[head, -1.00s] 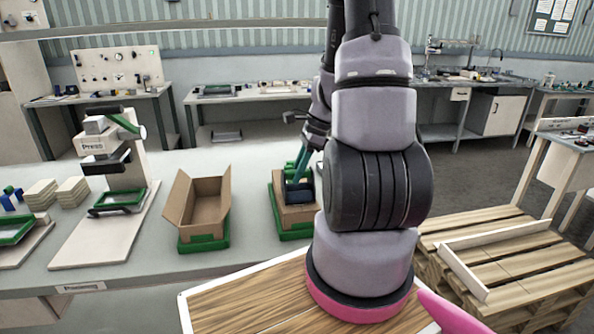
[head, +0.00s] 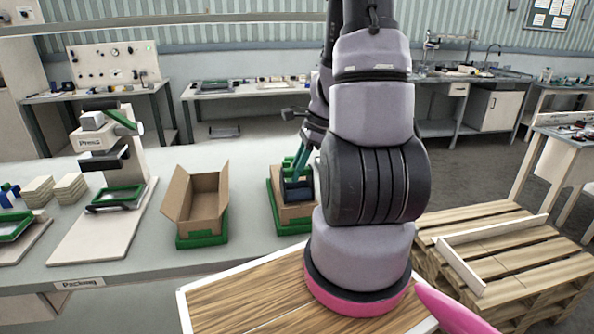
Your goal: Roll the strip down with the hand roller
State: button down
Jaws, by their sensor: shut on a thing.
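My gripper (head: 302,160) reaches down behind my own arm, with teal fingers shut on the hand roller (head: 298,191). The roller looks dark blue-black and sits at the top of a closed cardboard box (head: 296,213). Whether it presses on the box top or hovers just above cannot be told. The box stands in a green tray (head: 280,228) on the bench. My arm hides the box's right side. The strip cannot be made out.
An open empty carton (head: 178,196) in another green tray stands to the left of the box. Further left are a press (head: 130,150) and stacked pale blocks (head: 38,190). A wooden pallet (head: 520,275) lies at right. Bench between press and carton is clear.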

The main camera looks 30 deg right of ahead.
jog(key=shift+w+d, duration=0.1)
jog(key=shift+w, duration=0.35)
jog(key=shift+w+d, duration=0.2)
jog(key=shift+w, duration=0.45)
jog(key=shift+w+d, duration=0.2)
jog(key=shift+w, duration=0.45)
jog(key=shift+w+d, duration=0.25)
jog(key=shift+w, duration=0.55)
jog(key=shift+w+d+r, duration=0.1)
jog(key=shift+w+d, duration=0.1)
jog(key=shift+w, duration=0.55)
